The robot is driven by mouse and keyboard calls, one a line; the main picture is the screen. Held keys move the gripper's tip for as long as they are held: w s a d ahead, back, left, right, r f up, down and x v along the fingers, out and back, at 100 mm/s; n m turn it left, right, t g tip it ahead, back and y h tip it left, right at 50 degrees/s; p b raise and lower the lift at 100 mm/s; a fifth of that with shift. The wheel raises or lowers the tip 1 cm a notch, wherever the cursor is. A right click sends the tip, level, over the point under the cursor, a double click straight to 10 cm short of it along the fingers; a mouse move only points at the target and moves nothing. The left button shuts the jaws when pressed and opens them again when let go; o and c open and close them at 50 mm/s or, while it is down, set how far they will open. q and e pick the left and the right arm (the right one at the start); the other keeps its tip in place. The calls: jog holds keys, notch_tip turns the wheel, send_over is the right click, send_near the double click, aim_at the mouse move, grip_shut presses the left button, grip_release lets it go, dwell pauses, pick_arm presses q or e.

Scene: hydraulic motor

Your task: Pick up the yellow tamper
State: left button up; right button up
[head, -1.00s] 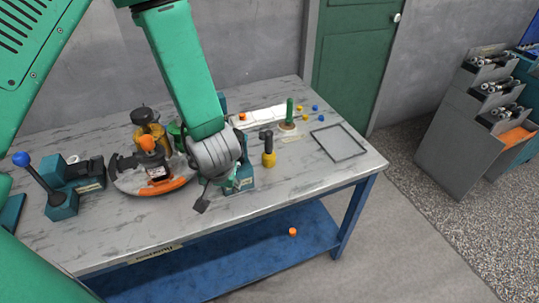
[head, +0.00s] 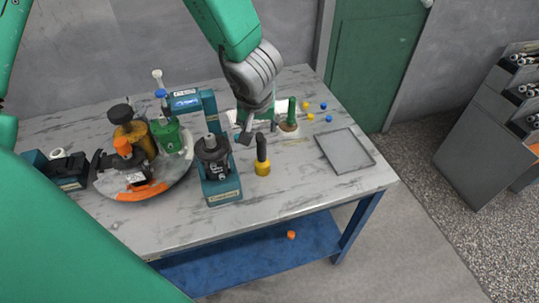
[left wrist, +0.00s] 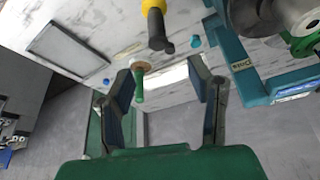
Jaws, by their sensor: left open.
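The yellow tamper (head: 262,167) stands upright on the table, with a yellow base and a dark handle. It also shows at the top of the left wrist view (left wrist: 154,22), its dark handle pointing down in the picture. My left gripper (head: 258,126) is open and empty, just behind and above the tamper's handle. In the left wrist view my left gripper (left wrist: 160,72) has its fingers spread, with the tamper beyond the tips and not between them. A green-handled tool (left wrist: 139,85) shows between the fingers there. My right gripper is not in view.
A teal press (head: 218,165) stands left of the tamper. A round tray (head: 180,178) with several containers is farther left. The green-handled tool (head: 291,112), small yellow and blue pieces, and an empty grey tray (head: 346,152) lie to the right. The table front near the tamper is clear.

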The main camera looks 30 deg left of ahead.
aim_at(262, 145)
pick_arm(q)
jog(key=b+x, duration=0.1)
jog(key=x, duration=0.6)
jog(key=shift+s+a+f+b, duration=0.1)
jog(key=shift+a+f+b, duration=0.05)
jog(key=shift+f+b, duration=0.15)
jog(key=x, duration=0.4)
jog(key=shift+w+d+f+b, duration=0.2)
jog(key=shift+d+b, duration=0.1)
jog(key=shift+w+a+f, duration=0.1)
jog(key=shift+w+f, duration=0.15)
jog(key=shift+f, duration=0.1)
jog(key=shift+s, duration=0.1)
jog(key=shift+r, duration=0.1)
grip_shut()
